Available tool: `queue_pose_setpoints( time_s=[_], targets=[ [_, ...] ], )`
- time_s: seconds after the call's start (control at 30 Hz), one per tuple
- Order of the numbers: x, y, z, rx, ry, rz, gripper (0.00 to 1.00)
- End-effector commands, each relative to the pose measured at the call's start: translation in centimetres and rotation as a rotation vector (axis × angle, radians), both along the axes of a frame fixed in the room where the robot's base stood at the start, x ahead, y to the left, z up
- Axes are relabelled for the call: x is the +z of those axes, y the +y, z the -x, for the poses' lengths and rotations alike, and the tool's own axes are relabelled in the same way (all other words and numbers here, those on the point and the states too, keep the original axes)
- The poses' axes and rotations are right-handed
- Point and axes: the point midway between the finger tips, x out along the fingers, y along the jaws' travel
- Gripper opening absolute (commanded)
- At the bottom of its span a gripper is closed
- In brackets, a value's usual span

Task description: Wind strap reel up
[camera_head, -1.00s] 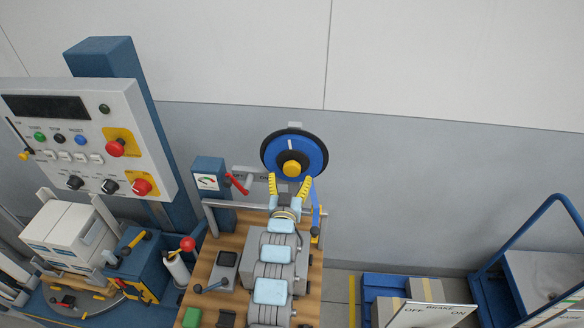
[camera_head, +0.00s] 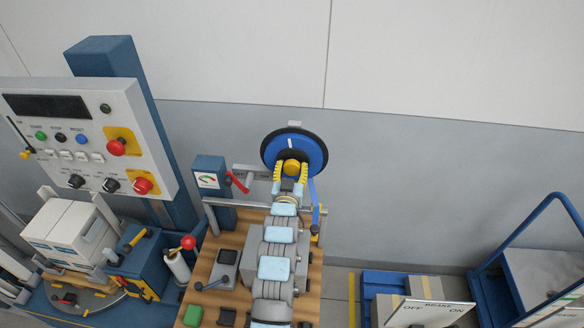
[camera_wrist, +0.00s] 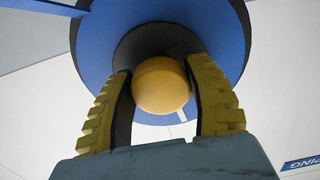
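The strap reel (camera_head: 312,150) is a blue disc with a black rim and a white mark, mounted at the wall behind the bench. It has a yellow round knob (camera_head: 291,167) at its hub. My gripper (camera_head: 290,172) is at the knob, one yellow finger on each side of it. In the wrist view the knob (camera_wrist: 160,85) sits between the two fingers of my gripper (camera_wrist: 163,90). The fingers are spread about the knob's width; a gap shows at the left finger, and contact on the right cannot be told.
A red-handled lever (camera_head: 237,182) and a gauge box (camera_head: 208,182) stand left of the reel. A control panel (camera_head: 85,140) stands at the left. A blue cart (camera_head: 505,260) stands at the right.

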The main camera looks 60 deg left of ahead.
Motion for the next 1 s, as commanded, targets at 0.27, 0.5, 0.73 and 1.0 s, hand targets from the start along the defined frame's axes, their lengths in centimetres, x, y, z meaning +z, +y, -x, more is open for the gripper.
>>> queue_pose_setpoints(
  time_s=[0.27, 0.5, 0.73, 1.0],
  targets=[
    [-0.07, -0.01, -0.01, 0.0, 0.008, -0.006, 0.12],
    [-0.2, -0.02, -0.03, -0.001, 0.08, -0.057, 0.12],
    [0.09, 0.02, 0.02, 0.0, 0.128, -0.088, 0.12],
    [0.08, 0.02, 0.03, 0.0, 0.127, -0.087, 0.67]
  ],
)
